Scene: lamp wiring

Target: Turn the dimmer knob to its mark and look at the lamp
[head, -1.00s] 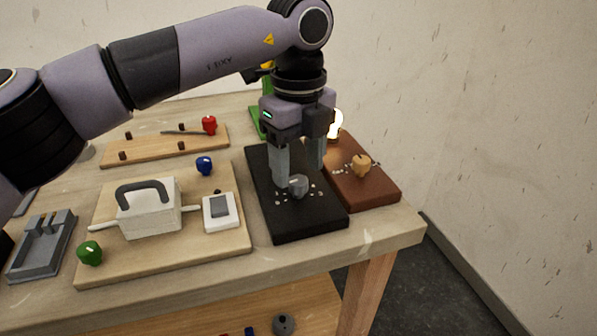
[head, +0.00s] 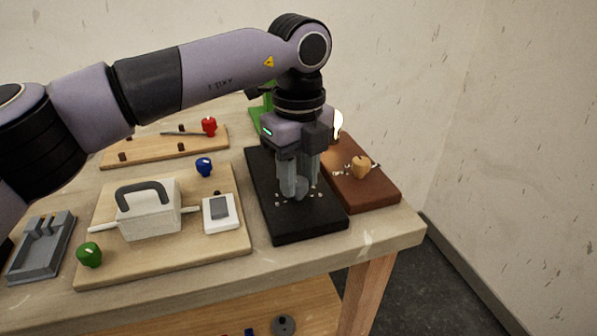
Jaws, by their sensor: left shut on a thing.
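A grey knob (head: 301,190) sits on a black board (head: 306,225) with a ring of small pale dots around it. My left gripper (head: 299,188) points down over this board, its fingers shut on the knob, which they partly hide. I cannot make out which dot is the mark or where the knob points. A glowing lamp bulb (head: 337,125) shows behind the gripper, partly hidden by it. My right gripper is not in view.
A brown board (head: 375,192) with an orange knob (head: 361,167) stands close on the right. On the left are a wooden board (head: 165,262) with a white box (head: 150,222) and switch (head: 220,213), and a grey holder (head: 40,262).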

